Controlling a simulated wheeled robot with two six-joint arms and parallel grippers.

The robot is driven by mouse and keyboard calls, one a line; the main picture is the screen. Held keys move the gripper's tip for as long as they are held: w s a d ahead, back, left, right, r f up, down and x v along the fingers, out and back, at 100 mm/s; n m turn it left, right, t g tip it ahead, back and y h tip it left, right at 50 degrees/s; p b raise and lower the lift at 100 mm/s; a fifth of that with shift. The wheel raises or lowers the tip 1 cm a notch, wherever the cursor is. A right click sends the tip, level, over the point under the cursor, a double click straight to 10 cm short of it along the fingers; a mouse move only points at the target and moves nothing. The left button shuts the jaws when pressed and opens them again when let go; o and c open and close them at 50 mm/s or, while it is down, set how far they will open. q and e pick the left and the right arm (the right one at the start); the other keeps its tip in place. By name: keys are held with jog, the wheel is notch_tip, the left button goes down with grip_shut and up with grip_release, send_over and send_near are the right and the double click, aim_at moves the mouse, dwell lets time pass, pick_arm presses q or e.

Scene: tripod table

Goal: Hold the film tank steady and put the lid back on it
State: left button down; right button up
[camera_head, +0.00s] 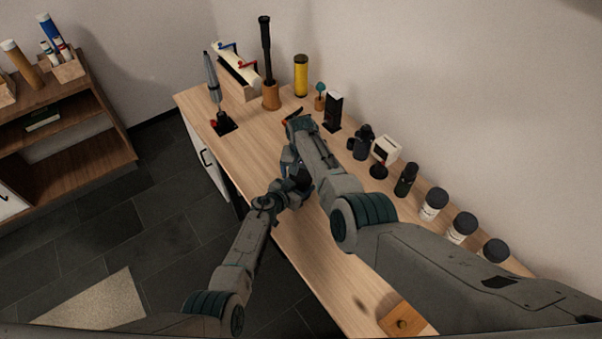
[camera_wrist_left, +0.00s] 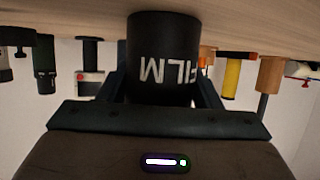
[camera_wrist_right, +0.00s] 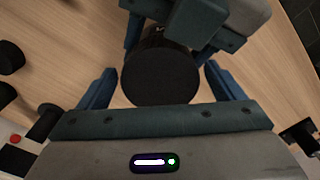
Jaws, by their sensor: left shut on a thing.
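The film tank (camera_wrist_left: 160,55) is a black cylinder with white FILM lettering. It stands on the wooden tabletop. My left gripper (camera_wrist_left: 163,68) is shut on it, one finger on each side. In the right wrist view a flat, round black top (camera_wrist_right: 160,78), which looks like the lid, covers the tank's end. I cannot tell how firmly it sits. My right gripper (camera_wrist_right: 158,70) is over it, fingers spread on both sides with gaps visible. In the head view my arms hide the tank and lid.
Along the wall stand white jars with dark caps (camera_head: 433,204), a dark bottle (camera_head: 406,180), a small white box (camera_head: 386,149), a yellow cylinder (camera_head: 301,76) and a black rod in a wooden holder (camera_head: 270,96). A wooden block (camera_head: 402,320) lies near the front.

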jog(key=shift+r, duration=0.1)
jog(key=shift+r, duration=3.65)
pick_arm(q)
jog(key=shift+c, duration=1.8)
grip_release()
jog(key=v, duration=1)
jog(key=shift+s+a+r, duration=0.1)
jog(key=shift+s+a, duration=0.15)
jog(key=shift+s, duration=0.05)
